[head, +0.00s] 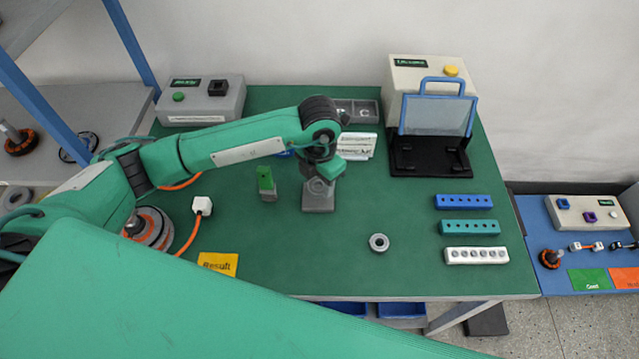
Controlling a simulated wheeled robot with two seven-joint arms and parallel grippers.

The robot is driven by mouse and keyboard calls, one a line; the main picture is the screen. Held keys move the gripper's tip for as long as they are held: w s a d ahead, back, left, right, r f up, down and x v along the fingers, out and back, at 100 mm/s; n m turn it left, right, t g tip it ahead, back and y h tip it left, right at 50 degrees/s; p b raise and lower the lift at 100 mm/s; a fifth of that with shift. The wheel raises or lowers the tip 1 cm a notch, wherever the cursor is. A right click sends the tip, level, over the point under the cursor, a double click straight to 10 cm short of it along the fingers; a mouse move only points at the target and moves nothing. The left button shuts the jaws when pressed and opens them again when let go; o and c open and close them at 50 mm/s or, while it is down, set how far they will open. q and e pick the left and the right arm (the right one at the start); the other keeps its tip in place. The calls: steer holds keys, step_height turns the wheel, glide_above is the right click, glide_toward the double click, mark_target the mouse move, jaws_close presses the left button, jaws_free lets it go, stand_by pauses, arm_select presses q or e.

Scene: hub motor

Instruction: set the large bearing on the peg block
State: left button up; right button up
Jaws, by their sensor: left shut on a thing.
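My left gripper (325,172) reaches in from the left and points down over the grey peg block (319,205). It is shut on a grey ring-shaped part (318,186), which looks like the large bearing, at the top of the block. The wrist partly hides this ring, and I cannot tell whether it is seated on the peg or just above it. Another, smaller-looking grey ring (379,242) lies flat on the green table to the right and nearer. My right gripper is not in view.
A green-topped grey piece (265,182) stands close left of the block. A white connector with orange cable (202,206) and a yellow Result card (218,263) lie left. Blue (464,202), green (470,227) and white (477,256) hole strips lie right. The front middle is mostly clear.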

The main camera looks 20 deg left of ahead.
arm_select(q)
step_height(320, 180, down, 2)
steer(key=shift+f, duration=0.4)
steer(key=o, duration=1)
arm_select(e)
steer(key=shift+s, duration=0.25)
arm_select(q)
steer(key=shift+r, duration=0.1)
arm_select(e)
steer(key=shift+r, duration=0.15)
